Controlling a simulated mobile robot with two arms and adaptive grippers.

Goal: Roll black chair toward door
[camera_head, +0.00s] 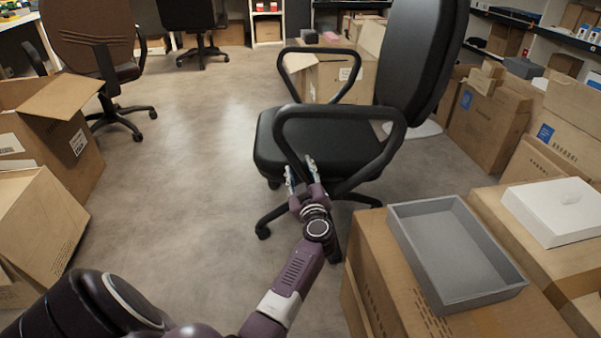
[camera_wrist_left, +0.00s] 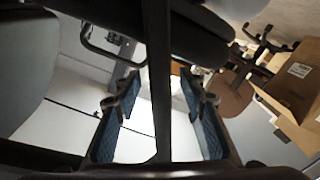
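The black chair (camera_head: 316,139) stands upright in the middle of the head view, its tall backrest (camera_head: 420,55) toward the right. My left gripper (camera_head: 300,168) is at the chair's near armrest (camera_head: 340,112), below its front bend. In the left wrist view the two blue-padded fingers (camera_wrist_left: 160,90) are spread, with a dark bar (camera_wrist_left: 158,40), apparently the armrest, running between them. I cannot tell whether either finger touches it. No door can be made out. My right gripper is not in view.
Grey floor (camera_head: 185,150) is open left of the chair. A brown chair (camera_head: 92,40) and open cartons (camera_head: 70,130) line the left side. Cartons with a grey tray (camera_head: 455,255) and white box (camera_head: 555,210) stand close at right. Another carton (camera_head: 325,75) sits behind the chair.

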